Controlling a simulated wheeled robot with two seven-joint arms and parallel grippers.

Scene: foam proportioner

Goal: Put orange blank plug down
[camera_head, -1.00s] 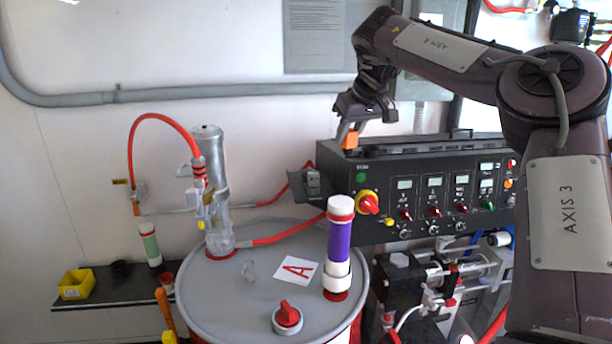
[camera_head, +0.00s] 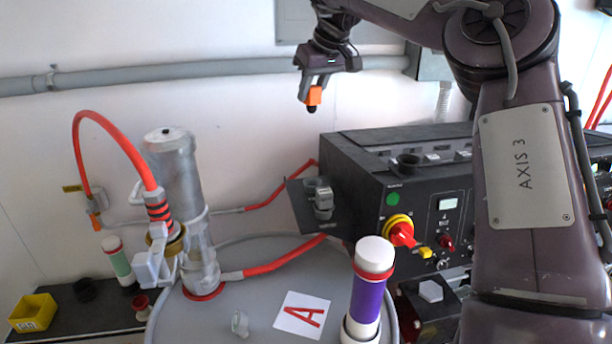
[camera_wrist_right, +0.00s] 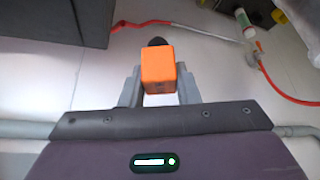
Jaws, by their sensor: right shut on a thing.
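The orange blank plug (camera_head: 314,96) hangs between the fingers of my right gripper (camera_head: 314,88). It is an orange block with a dark round tip pointing down. In the right wrist view the plug (camera_wrist_right: 158,68) sits between the two grey fingertips (camera_wrist_right: 160,88), with its dark end beyond it. My right gripper is shut on it and holds it in the air in front of the white wall, to the upper left of the black control box (camera_head: 400,180). The plug touches nothing but the fingers. My left gripper does not show.
A black shelf (camera_head: 100,312) at lower left holds a yellow bin (camera_head: 33,313) and a green tube (camera_head: 117,262).

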